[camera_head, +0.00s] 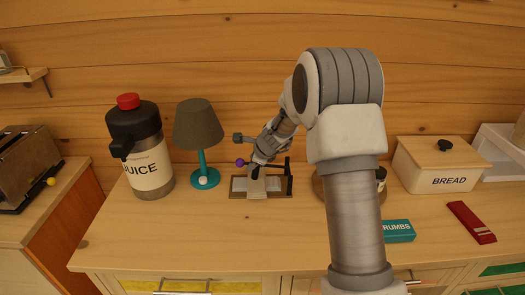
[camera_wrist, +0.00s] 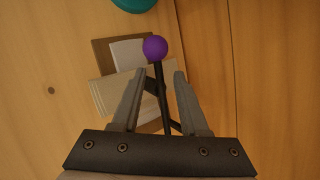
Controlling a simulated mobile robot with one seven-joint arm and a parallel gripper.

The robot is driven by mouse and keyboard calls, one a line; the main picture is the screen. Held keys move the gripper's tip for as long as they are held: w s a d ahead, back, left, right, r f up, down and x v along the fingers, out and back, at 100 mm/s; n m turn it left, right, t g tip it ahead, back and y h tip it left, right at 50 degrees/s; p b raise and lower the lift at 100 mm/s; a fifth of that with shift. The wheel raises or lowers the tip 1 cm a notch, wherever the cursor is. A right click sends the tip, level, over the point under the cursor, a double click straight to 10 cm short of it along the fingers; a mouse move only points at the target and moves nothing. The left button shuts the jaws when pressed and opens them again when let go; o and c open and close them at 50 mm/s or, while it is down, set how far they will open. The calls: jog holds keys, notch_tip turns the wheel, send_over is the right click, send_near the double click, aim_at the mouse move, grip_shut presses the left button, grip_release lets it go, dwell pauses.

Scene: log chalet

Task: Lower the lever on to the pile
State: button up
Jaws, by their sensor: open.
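The lever is a dark rod ending in a purple knob; its knob (camera_head: 239,162) shows just left of my gripper in the head view. In the wrist view the lever (camera_wrist: 155,47) runs between my fingers, with the knob beyond the fingertips. The pile of pale sheets (camera_wrist: 108,92) lies below the lever on a brown base (camera_head: 235,195), partly hidden by my fingers. My gripper (camera_wrist: 160,73) is open, one finger on each side of the rod; no clear contact shows.
A teal lamp (camera_head: 203,177) and a juice jug (camera_head: 150,165) stand left of the base. A bread box (camera_head: 440,165), a teal crumbs box (camera_head: 398,231) and a red packet (camera_head: 471,222) are at right. The counter front left of centre is clear. A log wall stands behind.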

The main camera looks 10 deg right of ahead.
jog(key=p+v, duration=0.1)
jog(key=v, duration=1)
jog(key=shift+s+r, duration=0.2)
jog(key=s+a+r+n+g, duration=0.1)
jog(key=s+a+r+n, duration=0.1)
jog(key=s+r+n, duration=0.5)
jog(key=s+a+r+n, duration=0.2)
jog(key=s+r+n, duration=0.25)
jog(key=s, duration=0.45)
jog(key=s+d+n+h, duration=0.2)
jog(key=s+n, duration=0.9)
jog(key=s, duration=0.7)
jog(key=shift+d+g, duration=0.4)
jog(key=shift+d, duration=0.05)
jog(key=shift+w+f, duration=0.1)
